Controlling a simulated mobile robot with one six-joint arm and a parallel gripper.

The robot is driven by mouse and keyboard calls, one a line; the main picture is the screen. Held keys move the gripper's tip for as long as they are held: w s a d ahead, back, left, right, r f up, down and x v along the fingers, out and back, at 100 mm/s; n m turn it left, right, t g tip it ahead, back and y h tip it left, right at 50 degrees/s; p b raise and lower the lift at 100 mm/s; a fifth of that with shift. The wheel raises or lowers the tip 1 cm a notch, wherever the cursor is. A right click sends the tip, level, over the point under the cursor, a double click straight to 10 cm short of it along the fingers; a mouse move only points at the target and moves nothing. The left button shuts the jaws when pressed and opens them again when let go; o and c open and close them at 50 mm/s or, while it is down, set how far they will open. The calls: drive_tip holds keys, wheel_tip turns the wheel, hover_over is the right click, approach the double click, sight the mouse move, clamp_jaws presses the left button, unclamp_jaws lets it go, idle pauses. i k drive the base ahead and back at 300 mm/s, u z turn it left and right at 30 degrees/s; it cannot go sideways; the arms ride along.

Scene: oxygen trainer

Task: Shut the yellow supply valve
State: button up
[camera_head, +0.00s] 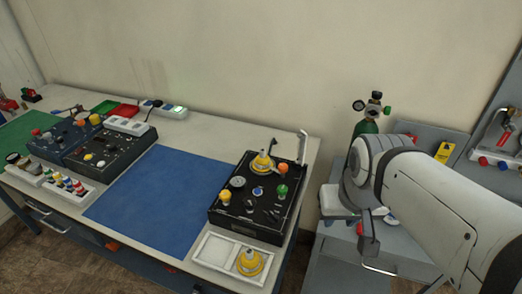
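A black trainer box (240,229) stands on the right part of the bench. It has a yellow knob (226,197) at its left, an orange knob (283,169), a green knob (282,190) and a blue knob (257,191). A yellow cone-shaped piece (263,163) sits at its back. I cannot tell for sure which yellow part is the supply valve, or how it is turned. My white arm comes in from the right. Grey parts that may be my gripper (371,245) hang below its wrist, right of the box and apart from it; the fingers are not clear.
A white tray (215,250) with another yellow cone piece (249,263) lies at the bench's front edge. A blue mat (160,200) is clear. Dark control boxes (109,147) stand left. A green cylinder with gauges (367,127) stands behind my arm, near a wall panel (496,140).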

sight(225, 195)
drive_tip(key=u, duration=0.1)
drive_tip(key=k, duration=0.5)
drive_tip(key=z, duration=1.4)
drive_tip(key=k, duration=0.65)
drive_tip(key=u, duration=1.35)
drive_tip(key=i, duration=1)
drive_tip(key=z, duration=0.05)
